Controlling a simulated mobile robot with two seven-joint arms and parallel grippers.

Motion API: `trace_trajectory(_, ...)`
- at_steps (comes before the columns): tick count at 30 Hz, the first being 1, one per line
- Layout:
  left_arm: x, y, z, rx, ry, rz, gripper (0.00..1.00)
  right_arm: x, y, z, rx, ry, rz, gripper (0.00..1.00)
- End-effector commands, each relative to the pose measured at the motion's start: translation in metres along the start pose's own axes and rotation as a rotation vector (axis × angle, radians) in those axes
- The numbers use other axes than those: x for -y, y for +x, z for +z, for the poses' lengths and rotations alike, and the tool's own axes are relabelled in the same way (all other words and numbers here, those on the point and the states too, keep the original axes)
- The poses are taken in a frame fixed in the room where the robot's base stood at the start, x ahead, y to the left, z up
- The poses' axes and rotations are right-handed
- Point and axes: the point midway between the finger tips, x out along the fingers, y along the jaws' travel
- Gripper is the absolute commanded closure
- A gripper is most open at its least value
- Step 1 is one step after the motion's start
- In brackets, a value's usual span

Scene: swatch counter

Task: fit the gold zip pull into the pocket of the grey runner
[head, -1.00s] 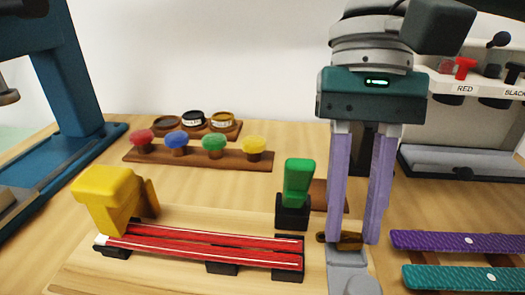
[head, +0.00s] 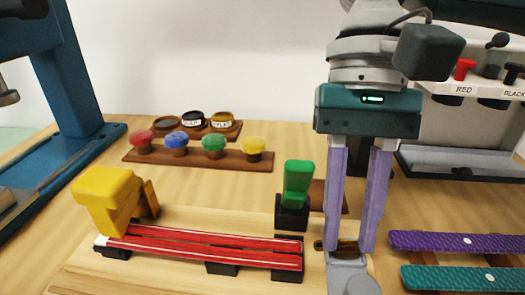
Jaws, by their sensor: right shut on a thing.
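My right gripper (head: 348,249) hangs upright, its two lilac fingers shut on the gold zip pull (head: 347,246). The pull is small and dark gold, partly hidden by the fingers. It is right at the upper end of the grey runner (head: 350,276), which sits on the wooden board just right of the red zip tapes. The pocket is hidden by the pull and fingertips, so I cannot tell whether the pull is in it or just above it. My left gripper is not in view.
Red zip tapes (head: 205,246) lie on the board (head: 75,278) between a yellow clamp (head: 105,198) and black blocks. A green-handled clamp (head: 296,185) stands close left of my fingers. Purple (head: 445,240) and teal (head: 455,278) strips lie to the right.

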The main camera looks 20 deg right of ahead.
Motion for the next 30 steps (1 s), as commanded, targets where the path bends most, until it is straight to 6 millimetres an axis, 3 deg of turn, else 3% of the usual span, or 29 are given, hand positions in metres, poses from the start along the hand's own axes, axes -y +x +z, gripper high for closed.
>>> trace_trajectory(2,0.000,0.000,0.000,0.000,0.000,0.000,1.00,0.000,0.000,0.000,0.000,0.000,0.000,0.68)
trace_trajectory(10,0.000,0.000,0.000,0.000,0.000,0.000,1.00,0.000,0.000,0.000,0.000,0.000,0.000,0.37)
trace_trajectory(20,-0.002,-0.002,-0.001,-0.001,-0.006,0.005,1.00,0.001,-0.006,0.000,-0.001,0.000,-0.002,0.37)
trace_trajectory(30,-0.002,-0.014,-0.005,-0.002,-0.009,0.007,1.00,0.001,-0.070,0.000,-0.003,0.000,-0.002,0.37)
